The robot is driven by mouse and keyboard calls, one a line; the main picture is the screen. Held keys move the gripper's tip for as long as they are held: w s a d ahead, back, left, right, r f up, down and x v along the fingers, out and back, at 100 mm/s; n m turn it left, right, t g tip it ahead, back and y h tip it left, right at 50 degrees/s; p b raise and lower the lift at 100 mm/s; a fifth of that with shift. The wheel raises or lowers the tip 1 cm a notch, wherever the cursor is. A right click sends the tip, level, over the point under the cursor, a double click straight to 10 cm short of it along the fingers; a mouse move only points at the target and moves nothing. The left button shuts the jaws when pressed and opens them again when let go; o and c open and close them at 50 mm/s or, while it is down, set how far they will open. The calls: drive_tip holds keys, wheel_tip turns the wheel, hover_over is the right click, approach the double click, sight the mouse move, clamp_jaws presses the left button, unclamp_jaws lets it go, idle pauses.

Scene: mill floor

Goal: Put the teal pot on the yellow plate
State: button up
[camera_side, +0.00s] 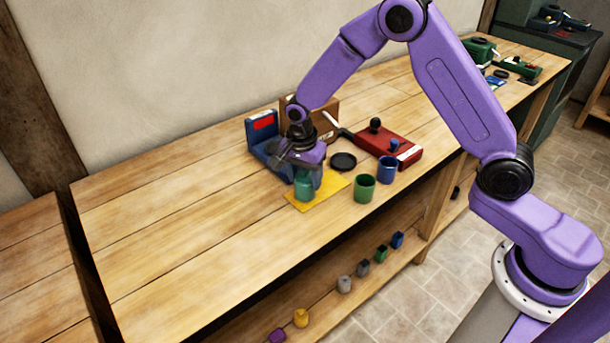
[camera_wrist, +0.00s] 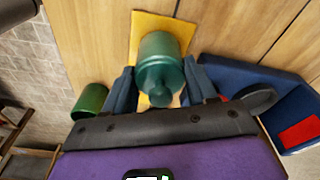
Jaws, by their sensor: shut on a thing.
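The teal pot (camera_side: 304,187) is upright at my gripper (camera_side: 307,179), over the left part of the yellow plate (camera_side: 333,184). In the wrist view the pot (camera_wrist: 161,62) sits between the two fingers of my gripper (camera_wrist: 163,88), with its knobbed top toward the camera. My gripper is shut on the pot. The yellow plate (camera_wrist: 148,24) shows behind the pot in the wrist view. I cannot tell whether the pot's base touches the plate.
A green cup (camera_side: 364,189) and a blue cup (camera_side: 387,170) stand right of the plate. A black round dish (camera_side: 343,161) and a red device (camera_side: 388,148) lie behind them. A blue machine (camera_side: 262,140) stands close behind my gripper. The table's left part is clear.

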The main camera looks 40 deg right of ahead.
sight(302, 179)
drive_tip(key=shift+f, duration=0.1)
drive_tip(key=o, duration=1.5)
wheel_tip(302, 179, up, 12)
drive_tip(key=a, duration=0.1)
drive_tip(key=s+d+r+n, duration=0.1)
drive_tip(key=s+d+n, duration=0.1)
drive_tip(key=s+n, duration=0.6)
drive_tip(key=s+d+r+n+y, duration=0.1)
drive_tip(key=s+d+n, duration=0.1)
drive_tip(key=s+n, duration=0.7)
drive_tip(key=s+d+r+n, duration=0.1)
drive_tip(key=s+d+n, duration=0.1)
drive_tip(key=s+n, duration=0.7)
drive_tip(key=shift+s+y, duration=0.3)
drive_tip(key=shift+s, duration=3.8)
